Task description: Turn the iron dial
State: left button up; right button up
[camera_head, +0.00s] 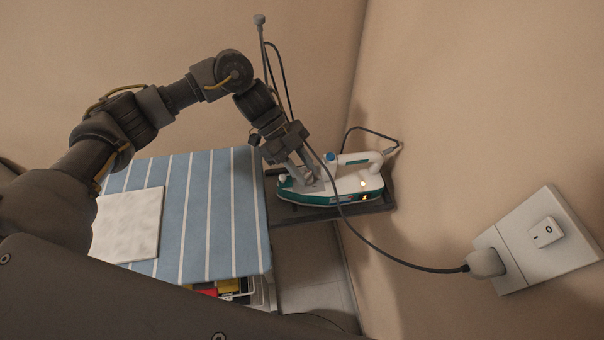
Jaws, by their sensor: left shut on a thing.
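The white and teal iron (345,187) rests on a dark stand (290,213) beside the ironing board, against the wall. A blue button (330,157) shows on its handle, and small orange lights show on its side and rear. My left gripper (311,180) reaches down onto the top of the iron, in front of the handle. Its fingers are shut on the iron dial, which they hide almost entirely, so I cannot read its setting. My right gripper is not in view.
The blue-and-white striped ironing board (207,215) holds a folded white cloth (128,226). A grey cord (385,254) runs from near my left gripper, across the iron, to a plug (487,263) in the wall socket (553,238). Walls stand close behind and right.

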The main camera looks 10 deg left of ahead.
pick_arm(q)
jog(key=shift+w+d+m+g+y+b, duration=0.1)
jog(key=shift+m+g+y+b, duration=0.2)
jog(key=shift+m+g+b, duration=0.35)
jog(key=o, duration=1)
jog(key=shift+c, duration=0.2)
